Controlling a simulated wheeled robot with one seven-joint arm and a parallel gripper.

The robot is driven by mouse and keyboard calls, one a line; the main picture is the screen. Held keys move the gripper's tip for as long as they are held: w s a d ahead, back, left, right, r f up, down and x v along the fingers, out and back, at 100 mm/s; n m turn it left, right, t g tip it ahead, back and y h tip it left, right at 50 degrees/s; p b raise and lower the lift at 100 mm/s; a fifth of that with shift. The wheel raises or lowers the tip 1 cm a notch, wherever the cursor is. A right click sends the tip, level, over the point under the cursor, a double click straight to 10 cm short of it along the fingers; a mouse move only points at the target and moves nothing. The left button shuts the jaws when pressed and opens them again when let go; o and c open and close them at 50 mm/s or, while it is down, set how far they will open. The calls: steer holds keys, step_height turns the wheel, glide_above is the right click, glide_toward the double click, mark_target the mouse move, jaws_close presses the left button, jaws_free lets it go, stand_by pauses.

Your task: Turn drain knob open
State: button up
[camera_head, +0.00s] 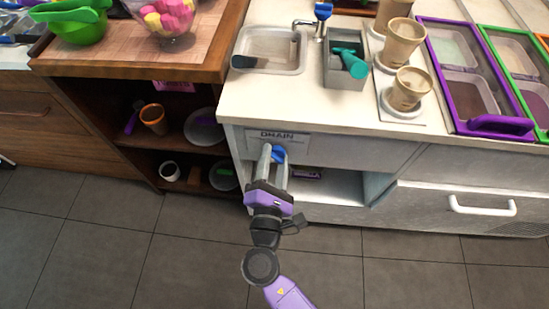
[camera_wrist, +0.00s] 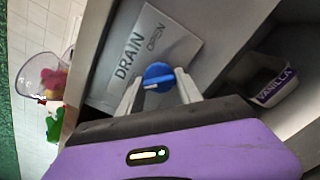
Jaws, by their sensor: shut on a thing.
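The blue drain knob (camera_head: 278,155) is on the white counter's front panel, just under the DRAIN label (camera_head: 277,135). In the wrist view the round blue knob (camera_wrist: 158,76) has a pale line across it, and the label (camera_wrist: 150,45) reads DRAIN and OPEN. My gripper (camera_head: 275,158) has its two grey fingers on either side of the knob; the wrist view shows my gripper (camera_wrist: 160,90) closed on it. The fingers hide parts of the knob's sides.
A sink basin (camera_head: 270,60) with a tap (camera_head: 308,24) is set in the counter above. An open shelf (camera_head: 330,187) lies right of the knob, holding a container marked VANILLA (camera_wrist: 273,81). A wooden shelf unit (camera_head: 180,140) stands to the left. The tiled floor in front is clear.

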steer(key=shift+f, duration=0.1)
steer(key=m+b, duration=0.4)
steer(key=shift+f, duration=0.1)
steer(key=m+b, duration=1)
steer(key=shift+m, duration=0.3)
steer(key=shift+r+m+b, duration=0.25)
steer(key=shift+m+b, duration=0.95)
steer(key=shift+m, duration=0.3)
steer(key=o, duration=1.4)
steer(key=shift+r, duration=0.1)
